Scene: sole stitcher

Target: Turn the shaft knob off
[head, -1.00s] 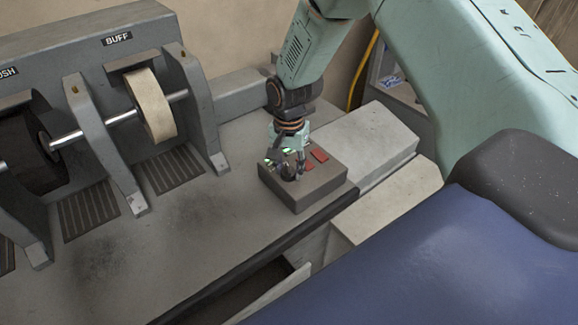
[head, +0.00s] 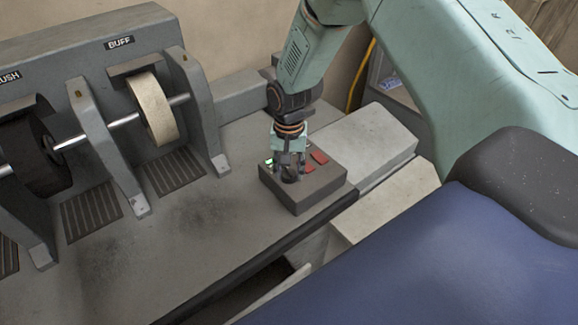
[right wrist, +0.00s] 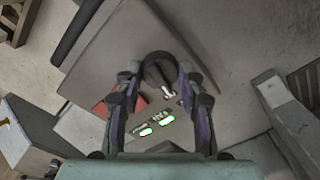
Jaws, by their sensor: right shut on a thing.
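The shaft knob (head: 290,178) is a dark round knob on top of a grey control box (head: 318,192). In the right wrist view the knob (right wrist: 158,68) sits between the two fingers, with a small pale mark beside it. My right gripper (head: 289,170) points down over the box and is shut on the knob; its fingers also show in the right wrist view (right wrist: 160,72). The fingers partly hide the knob in the head view. Its exact setting is hard to tell. My left gripper is not in view.
A pale block (head: 365,140) lies behind the box. The bench front is clear.

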